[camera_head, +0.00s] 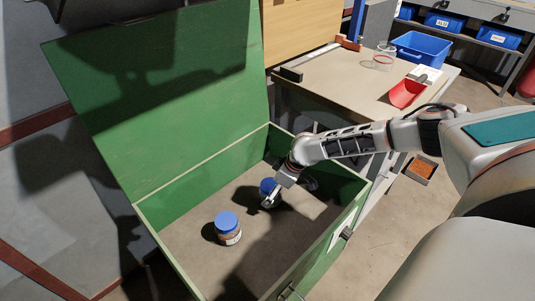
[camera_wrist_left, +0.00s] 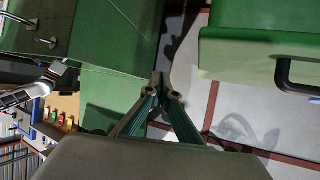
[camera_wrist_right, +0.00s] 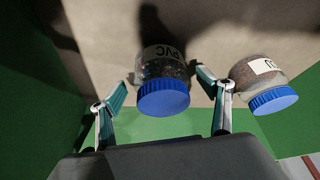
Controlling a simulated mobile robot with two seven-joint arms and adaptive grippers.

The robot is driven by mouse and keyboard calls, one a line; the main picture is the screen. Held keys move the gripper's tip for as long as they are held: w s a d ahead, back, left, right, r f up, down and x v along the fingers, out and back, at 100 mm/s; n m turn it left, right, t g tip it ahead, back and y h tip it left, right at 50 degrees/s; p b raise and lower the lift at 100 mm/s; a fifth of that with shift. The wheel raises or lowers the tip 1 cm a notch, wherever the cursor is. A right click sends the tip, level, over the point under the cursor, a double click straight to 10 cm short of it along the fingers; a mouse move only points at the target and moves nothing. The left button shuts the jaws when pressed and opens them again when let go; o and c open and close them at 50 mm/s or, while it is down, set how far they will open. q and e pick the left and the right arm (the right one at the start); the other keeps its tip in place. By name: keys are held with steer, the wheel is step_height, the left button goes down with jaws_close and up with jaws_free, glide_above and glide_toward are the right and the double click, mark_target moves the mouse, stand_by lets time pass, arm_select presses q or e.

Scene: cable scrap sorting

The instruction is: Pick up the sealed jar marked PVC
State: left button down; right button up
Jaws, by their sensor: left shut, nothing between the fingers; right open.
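The PVC jar (camera_wrist_right: 163,72) is clear with dark contents, a blue lid and a label reading PVC. In the right wrist view it sits between the spread fingers of my open right gripper (camera_wrist_right: 166,88); whether they touch it I cannot tell. In the head view this jar (camera_head: 267,187) stands in the green chest, partly hidden by the right gripper (camera_head: 285,192). My left gripper (camera_wrist_left: 163,84) is shut and empty in the left wrist view, and it is outside the head view.
A second blue-lidded jar (camera_head: 228,230) stands beside it in the green chest (camera_head: 180,262); its label is only partly readable in the right wrist view (camera_wrist_right: 263,72). The chest's raised lid and walls bound the space. A table (camera_head: 335,80) with a red scoop (camera_head: 406,93) stands behind.

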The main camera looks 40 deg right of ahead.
steer(key=x, duration=0.3)
steer(key=shift+s+f+b, duration=0.25)
steer(key=shift+s+b, duration=0.05)
steer(key=shift+b, duration=0.1)
steer(key=shift+w, duration=0.15)
steer(key=shift+w+r, duration=0.1)
steer(key=shift+r, duration=0.05)
steer(key=c, duration=1.3)
arm_select(q)
steer(key=shift+w+d+r, duration=0.4)
steer(key=shift+d+r, duration=0.1)
steer(key=shift+r, duration=0.05)
